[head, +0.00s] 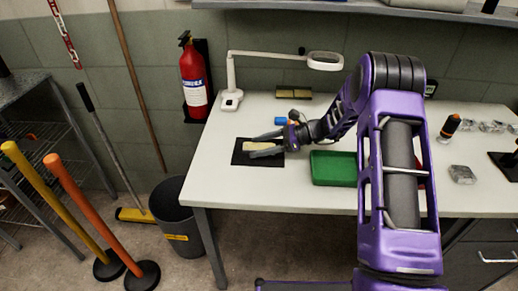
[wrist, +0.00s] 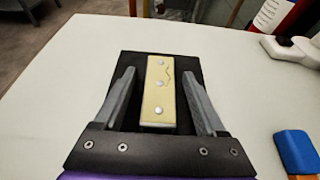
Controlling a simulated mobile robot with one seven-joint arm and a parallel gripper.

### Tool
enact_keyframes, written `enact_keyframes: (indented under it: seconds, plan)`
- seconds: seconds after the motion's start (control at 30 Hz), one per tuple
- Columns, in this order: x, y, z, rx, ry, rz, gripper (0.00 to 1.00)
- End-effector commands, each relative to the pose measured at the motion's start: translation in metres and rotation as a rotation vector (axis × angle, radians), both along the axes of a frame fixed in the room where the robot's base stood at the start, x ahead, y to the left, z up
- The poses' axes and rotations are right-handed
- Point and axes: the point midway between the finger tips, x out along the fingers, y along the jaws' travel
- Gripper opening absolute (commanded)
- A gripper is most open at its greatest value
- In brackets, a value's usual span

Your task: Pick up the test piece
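My gripper (wrist: 160,92) is open, with one grey finger on each side of the strip and a visible gap to both. In the head view my gripper (head: 263,144) reaches over the mat from the right. I cannot tell how high the fingers are above the mat.
A green tray (head: 333,168) stands right of the mat. A blue object (wrist: 297,152) lies near my gripper. A white magnifier lamp (head: 231,98) stands behind the mat. A red fire extinguisher (head: 194,78) hangs on the wall. The table left of the mat is clear.

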Motion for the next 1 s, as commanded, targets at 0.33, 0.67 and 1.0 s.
enact_keyframes:
  seconds: [0.33,0.67,1.0]
  plan:
    - [0.0,0.0,0.0,0.0,0.0,0.0,0.08]
    - [0.0,0.0,0.002,0.001,-0.001,0.0,0.0]
    - [0.001,-0.001,0.058,0.0,-0.005,-0.001,0.0]
